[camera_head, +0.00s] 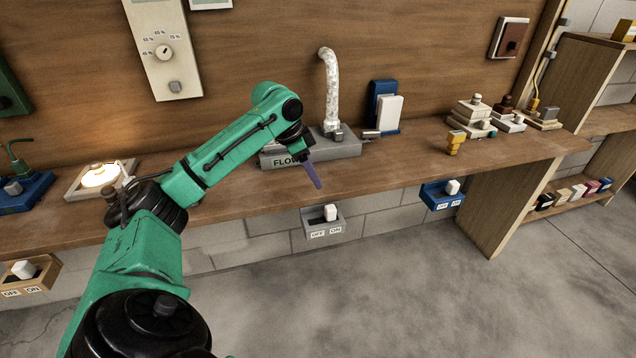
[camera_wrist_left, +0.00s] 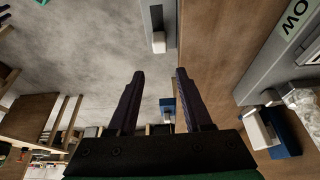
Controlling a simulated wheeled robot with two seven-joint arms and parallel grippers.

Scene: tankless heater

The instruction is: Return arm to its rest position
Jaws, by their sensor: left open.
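My left arm (camera_head: 225,150) is green and black and reaches from the lower left over the wooden workbench (camera_head: 230,195). My left gripper (camera_head: 312,172) has dark purple fingers and hangs at the bench's front edge, in front of the grey faucet base marked FLOW (camera_head: 340,148). In the left wrist view the two fingers (camera_wrist_left: 158,98) are apart with nothing between them, so the gripper is open. My right gripper is in neither view.
A grey OFF/ON switch box (camera_head: 323,228) hangs below the gripper, and a blue one (camera_head: 442,196) hangs farther right. A lit lamp (camera_head: 100,176) stands behind the arm. A yellow item (camera_head: 456,142) stands on the bench. The floor in front is clear.

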